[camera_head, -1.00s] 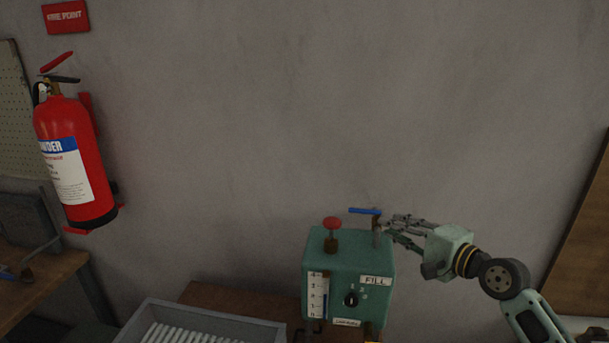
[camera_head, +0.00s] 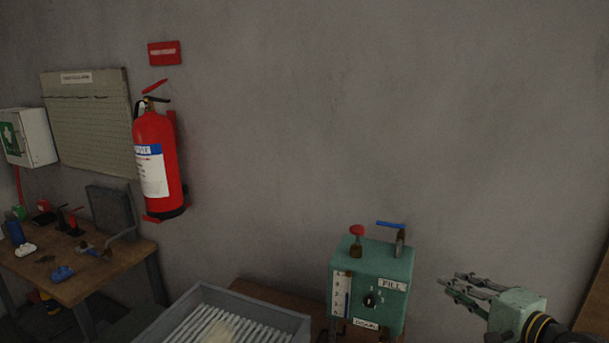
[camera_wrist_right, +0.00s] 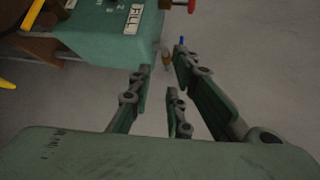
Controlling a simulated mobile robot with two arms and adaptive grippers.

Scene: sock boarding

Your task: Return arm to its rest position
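My right gripper (camera_head: 466,292) is at the lower right of the head view, to the right of the green FILL machine (camera_head: 375,262) and apart from it. In the right wrist view its fingers (camera_wrist_right: 163,88) are spread with nothing between them. Beyond the fingertips that view shows the machine (camera_wrist_right: 105,35) and its small blue lever (camera_wrist_right: 182,41). In the head view the blue lever (camera_head: 390,224) and a red knob (camera_head: 356,230) stand on the machine's top. My left gripper is in neither view.
A grey crate (camera_head: 295,322) with white slats stands left of the machine. A red fire extinguisher (camera_head: 157,165) hangs on the wall. A wooden bench (camera_head: 110,272) with small items is at the far left. A brown board (camera_head: 597,295) is at the right edge.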

